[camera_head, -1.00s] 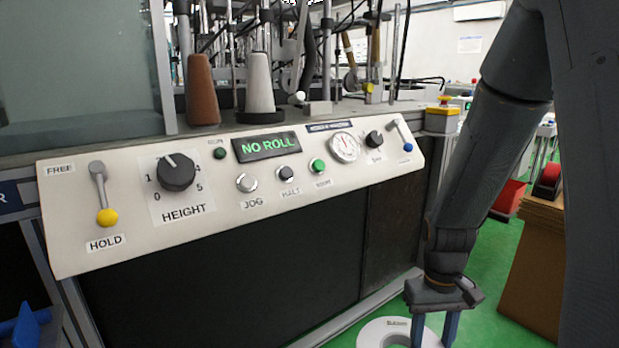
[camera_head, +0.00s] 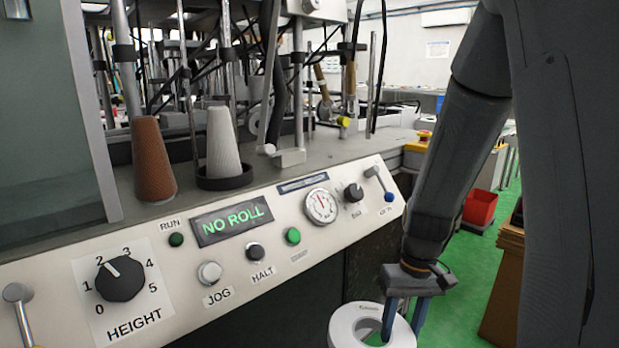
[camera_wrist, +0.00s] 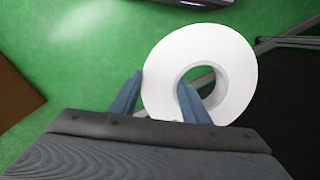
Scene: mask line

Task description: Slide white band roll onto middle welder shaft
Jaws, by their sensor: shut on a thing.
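My gripper (camera_head: 403,318) is shut on the rim of a white band roll (camera_head: 345,325), one finger in its hole and one outside. In the wrist view the white band roll (camera_wrist: 220,50) shows as a flat ring, with one finger of my gripper (camera_wrist: 160,100) through its centre hole. The roll hangs low in front of the machine's right part, above the green floor. Which of the machine's upright metal rods (camera_head: 188,95) is the middle welder shaft I cannot tell.
A sloped control panel (camera_head: 180,275) with knobs, levers and a NO ROLL display (camera_head: 231,221) fronts the machine. A brown cone (camera_head: 153,165) and a white cone (camera_head: 222,145) stand behind it. A red bin (camera_head: 480,207) and brown boxes (camera_head: 503,285) are at right.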

